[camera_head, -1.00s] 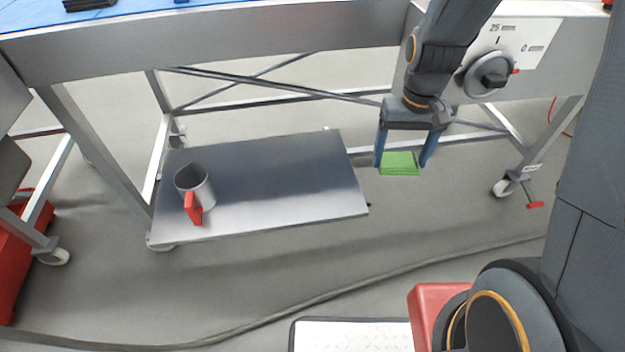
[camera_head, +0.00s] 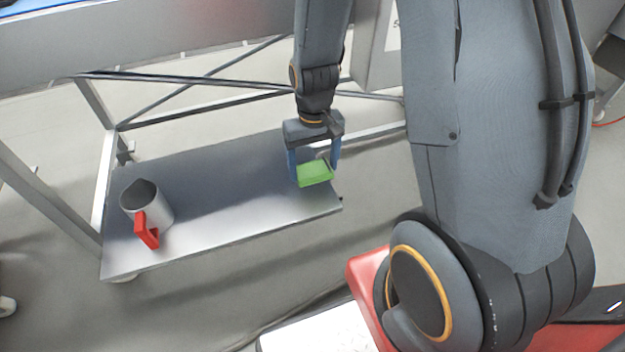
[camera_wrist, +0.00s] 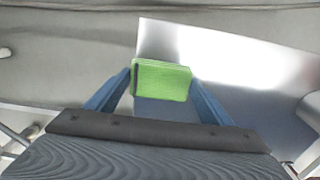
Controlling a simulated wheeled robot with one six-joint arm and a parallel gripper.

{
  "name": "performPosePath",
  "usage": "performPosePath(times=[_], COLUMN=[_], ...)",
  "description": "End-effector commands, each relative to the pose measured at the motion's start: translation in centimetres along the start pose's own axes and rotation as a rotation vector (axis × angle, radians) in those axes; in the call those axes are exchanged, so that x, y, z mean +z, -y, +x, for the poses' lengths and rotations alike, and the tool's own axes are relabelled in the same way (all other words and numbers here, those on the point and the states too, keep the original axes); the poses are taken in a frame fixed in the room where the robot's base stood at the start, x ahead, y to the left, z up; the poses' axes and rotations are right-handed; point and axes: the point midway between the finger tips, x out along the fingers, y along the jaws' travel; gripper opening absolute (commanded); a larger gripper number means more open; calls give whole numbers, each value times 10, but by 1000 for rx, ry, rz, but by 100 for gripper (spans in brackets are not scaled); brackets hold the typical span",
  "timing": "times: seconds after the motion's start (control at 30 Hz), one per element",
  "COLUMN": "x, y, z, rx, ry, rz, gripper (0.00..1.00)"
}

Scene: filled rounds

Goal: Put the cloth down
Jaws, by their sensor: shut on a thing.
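The cloth (camera_head: 315,174) is a small, bright green folded pad. My gripper (camera_head: 314,172) is shut on it, with one blue finger at each side. The cloth is over the right end of the low grey metal shelf (camera_head: 225,190) in the head view; I cannot tell whether it touches the shelf. In the wrist view the cloth (camera_wrist: 161,80) sits between the fingertips of my gripper (camera_wrist: 160,85), with the shelf (camera_wrist: 235,62) behind it and to the right.
A grey metal mug (camera_head: 148,203) with a red handle stands at the left end of the shelf. The middle of the shelf is clear. A table (camera_head: 150,35) with a metal side is above, and its frame bars run behind the shelf.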

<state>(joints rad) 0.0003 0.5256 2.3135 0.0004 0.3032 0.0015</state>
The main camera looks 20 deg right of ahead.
Motion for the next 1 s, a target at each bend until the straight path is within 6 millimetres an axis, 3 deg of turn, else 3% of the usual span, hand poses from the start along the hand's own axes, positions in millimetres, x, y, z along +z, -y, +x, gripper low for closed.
performPosePath(times=[0.4, 0.8, 0.83, 0.93, 1.0], x=[0, 0, 0, 0, 0], y=[1, 1, 1, 1, 1], z=[44, 48, 48, 47, 47], rx=[0, 0, 0, 0, 0], ry=[2, 0, -1, -1, -1], rz=[-2, -2, -2, -2, -2], gripper=[56, 56, 78, 93, 93])
